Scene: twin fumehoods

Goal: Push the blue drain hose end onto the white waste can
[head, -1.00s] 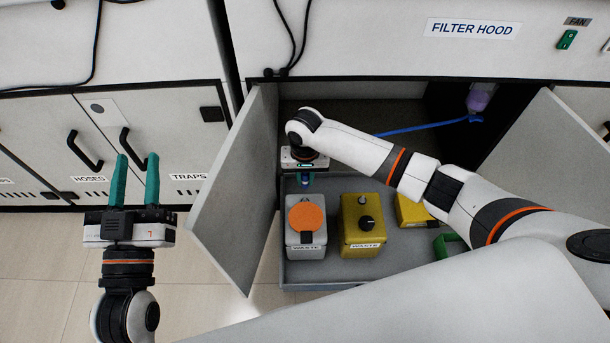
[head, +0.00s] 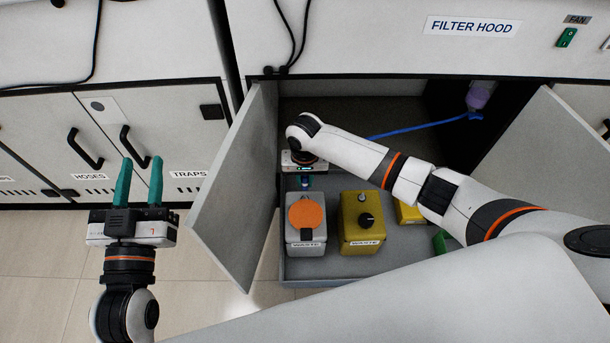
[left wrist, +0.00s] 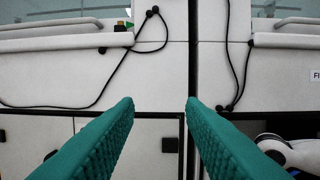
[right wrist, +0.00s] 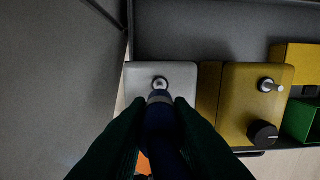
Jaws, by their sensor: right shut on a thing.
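The white waste can (head: 306,238) has an orange cap and a "WASTE" label, and stands at the left of the grey tray in the open cabinet. My right gripper (head: 305,183) is just behind the can's back edge in the head view. In the right wrist view, it is shut on the blue hose end (right wrist: 160,99), whose tip lines up with the small spout (right wrist: 160,83) on the can's top. I cannot tell whether they touch. The blue hose (head: 420,128) runs back right to a purple-tinted funnel. My left gripper (head: 139,180) is open and empty.
A yellow waste can (head: 362,222) stands right of the white one, with another yellow can (head: 409,212) and a green item (head: 441,243) beyond. The open left door (head: 235,190) stands close to the tray. The grey tray (head: 330,269) has a raised front wall.

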